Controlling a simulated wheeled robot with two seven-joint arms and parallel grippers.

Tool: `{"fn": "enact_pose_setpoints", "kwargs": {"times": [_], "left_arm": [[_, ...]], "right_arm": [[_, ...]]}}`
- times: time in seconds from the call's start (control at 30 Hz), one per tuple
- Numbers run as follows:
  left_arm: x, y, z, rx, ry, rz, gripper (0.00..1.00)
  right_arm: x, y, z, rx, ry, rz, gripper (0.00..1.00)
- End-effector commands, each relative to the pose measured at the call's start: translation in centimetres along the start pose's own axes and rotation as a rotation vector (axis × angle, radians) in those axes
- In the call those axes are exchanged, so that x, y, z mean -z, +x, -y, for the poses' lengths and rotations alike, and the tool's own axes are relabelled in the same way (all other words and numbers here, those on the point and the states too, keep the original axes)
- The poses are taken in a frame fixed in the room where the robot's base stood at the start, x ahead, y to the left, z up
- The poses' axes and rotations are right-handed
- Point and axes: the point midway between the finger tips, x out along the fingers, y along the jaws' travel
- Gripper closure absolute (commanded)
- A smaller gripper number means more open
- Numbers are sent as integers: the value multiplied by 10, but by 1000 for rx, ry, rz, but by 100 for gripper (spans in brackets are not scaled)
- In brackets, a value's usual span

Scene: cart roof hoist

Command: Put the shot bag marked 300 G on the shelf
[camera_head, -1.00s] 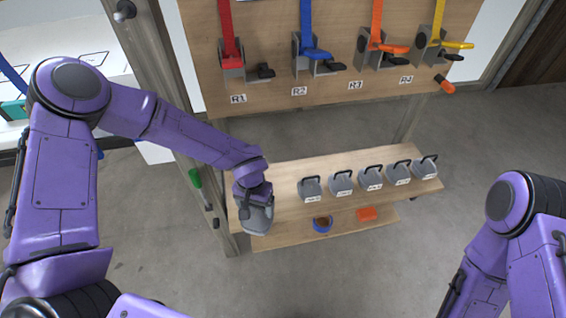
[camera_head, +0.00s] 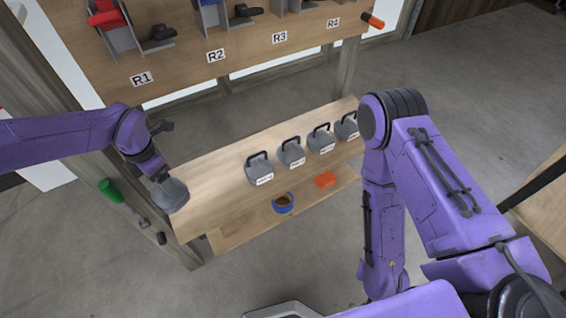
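My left gripper (camera_head: 157,178) is at the left end of the wooden shelf (camera_head: 215,186) and appears shut on the handle of a grey shot bag (camera_head: 171,196). This bag overlaps the shelf's left edge; its label does not show, and I cannot tell whether it touches the board. Several similar grey bags with black handles stand in a row on the shelf, such as the nearest one (camera_head: 260,172). Their white labels are too small to read. My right arm covers the right end of the row, and its gripper is not in view.
A lower board holds a blue bowl (camera_head: 283,203) and an orange block (camera_head: 325,180). A panel above carries labels R1 (camera_head: 142,79) to R4 and coloured lever devices. A post (camera_head: 62,100) with a green-handled tool (camera_head: 110,191) stands left. The shelf is bare between the held bag and the row.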

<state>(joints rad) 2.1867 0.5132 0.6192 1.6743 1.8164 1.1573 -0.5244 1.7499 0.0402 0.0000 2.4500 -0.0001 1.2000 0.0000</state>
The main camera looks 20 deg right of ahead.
Motion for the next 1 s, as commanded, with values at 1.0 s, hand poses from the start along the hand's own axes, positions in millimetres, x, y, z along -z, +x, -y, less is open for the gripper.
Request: {"fn": "enact_pose_setpoints", "kwargs": {"times": [1.0], "left_arm": [[-53, 29, -13, -9, -1989, -18, 61]], "right_arm": [[-44, 106, 10, 0, 0, 0, 51]]}}
